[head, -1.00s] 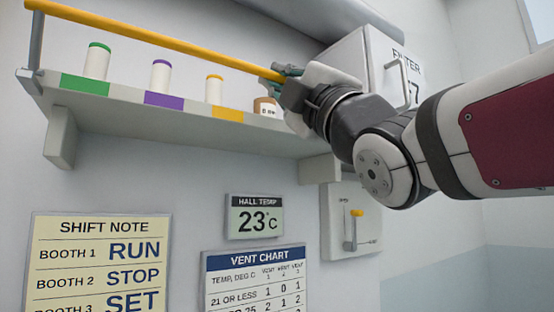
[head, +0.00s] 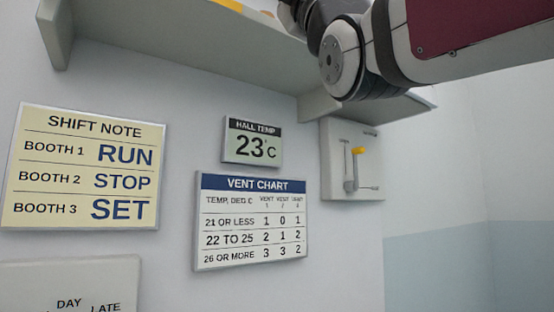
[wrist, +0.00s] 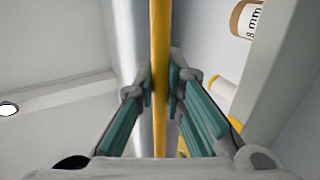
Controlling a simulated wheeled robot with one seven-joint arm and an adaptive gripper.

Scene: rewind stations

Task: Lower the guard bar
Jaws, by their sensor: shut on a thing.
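In the wrist view the yellow guard bar (wrist: 160,50) runs between the two fingers of my gripper (wrist: 160,90). The fingers are shut on the bar from both sides. In the head view the bar and the gripper's fingertips are out of frame above. Only my arm shows there, at the top right in front of the shelf (head: 180,50).
A white spool marked "8 mm" (wrist: 248,18) and another spool (wrist: 223,88) show beside the bar in the wrist view. Below the shelf hang a shift note (head: 82,165), a 23°C display (head: 252,142), a vent chart (head: 250,222) and a lever plate (head: 368,130).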

